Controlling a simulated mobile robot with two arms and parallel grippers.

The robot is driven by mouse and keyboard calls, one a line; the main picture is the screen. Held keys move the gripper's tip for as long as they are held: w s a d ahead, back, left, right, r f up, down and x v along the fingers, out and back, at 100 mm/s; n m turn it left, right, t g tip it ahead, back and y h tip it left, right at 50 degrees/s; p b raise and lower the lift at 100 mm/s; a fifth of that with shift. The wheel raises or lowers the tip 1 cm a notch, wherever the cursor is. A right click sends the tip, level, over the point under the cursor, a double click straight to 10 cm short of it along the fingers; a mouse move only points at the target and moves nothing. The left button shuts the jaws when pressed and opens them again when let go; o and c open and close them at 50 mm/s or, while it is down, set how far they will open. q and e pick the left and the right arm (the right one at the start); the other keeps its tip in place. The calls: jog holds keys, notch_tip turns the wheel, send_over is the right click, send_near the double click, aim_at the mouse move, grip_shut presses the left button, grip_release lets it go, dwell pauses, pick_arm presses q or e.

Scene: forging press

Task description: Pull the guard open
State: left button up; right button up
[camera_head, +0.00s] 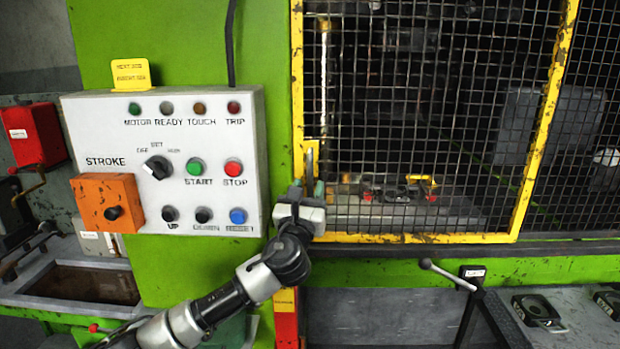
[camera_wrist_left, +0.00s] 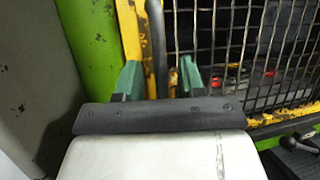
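The guard is a black wire mesh in a yellow, chipped frame (camera_head: 412,238); it spans the press opening right of the control panel. Its upright dark handle (camera_head: 310,160) is on the left edge of the frame. In the left wrist view the handle (camera_wrist_left: 157,50) stands between the two green fingertips. My left gripper (camera_head: 307,187) is at the lower part of the handle. In the wrist view this gripper (camera_wrist_left: 159,80) is open, with a finger on each side of the bar and gaps visible. The handle's lower end is hidden. My right gripper is not in view.
A white control panel (camera_head: 130,180) with buttons and an orange box is close to the left of my gripper. A lever with a black knob (camera_head: 447,274) stands below the guard. Dark tooling blocks (camera_head: 535,310) lie at the lower right.

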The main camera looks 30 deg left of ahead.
pick_arm(q)
jog(key=shift+x, duration=0.85)
jog(key=shift+c, duration=0.3)
grip_shut()
